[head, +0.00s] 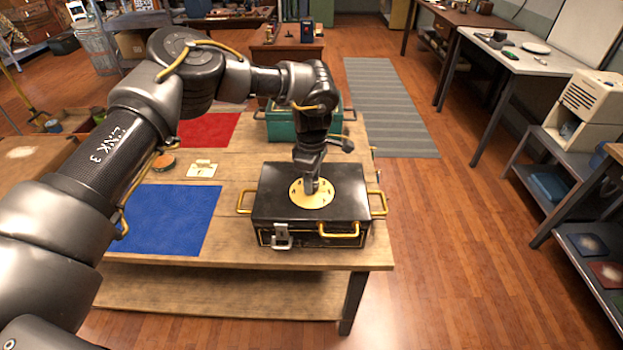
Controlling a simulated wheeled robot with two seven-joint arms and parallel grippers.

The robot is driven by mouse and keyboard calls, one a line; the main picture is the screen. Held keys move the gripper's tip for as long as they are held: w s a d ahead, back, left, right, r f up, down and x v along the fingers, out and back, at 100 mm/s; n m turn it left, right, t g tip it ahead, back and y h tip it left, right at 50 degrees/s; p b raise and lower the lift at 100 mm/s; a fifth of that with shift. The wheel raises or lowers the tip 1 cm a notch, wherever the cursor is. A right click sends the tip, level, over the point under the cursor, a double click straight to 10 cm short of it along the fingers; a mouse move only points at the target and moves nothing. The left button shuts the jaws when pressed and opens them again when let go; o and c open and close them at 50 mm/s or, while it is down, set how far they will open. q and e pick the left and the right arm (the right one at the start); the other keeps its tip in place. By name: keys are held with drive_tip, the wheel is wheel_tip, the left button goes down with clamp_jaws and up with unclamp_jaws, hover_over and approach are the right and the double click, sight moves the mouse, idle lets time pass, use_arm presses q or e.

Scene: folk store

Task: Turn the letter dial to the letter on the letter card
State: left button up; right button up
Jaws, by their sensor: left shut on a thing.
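A black box (275,228) with brass handles and a front latch sits near the right front corner of the wooden table. On its lid is the round yellow letter dial (301,198) with dark marks around its rim, too small to read. My left gripper (311,188) points down onto the middle of the dial and is shut on its knob, which it mostly hides. My right gripper is not in view.
A blue mat (170,220) and a red mat (212,129) lie on the table (235,250). A teal box (282,127) stands behind the black box, close to my left wrist. A small round tin (162,163) is left of the card.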

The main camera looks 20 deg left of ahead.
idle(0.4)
use_arm(q)
drive_tip(key=o, duration=1)
wheel_tip(320, 180, up, 11)
drive_tip(key=shift+f+b, duration=0.1)
drive_tip(key=shift+b, duration=1)
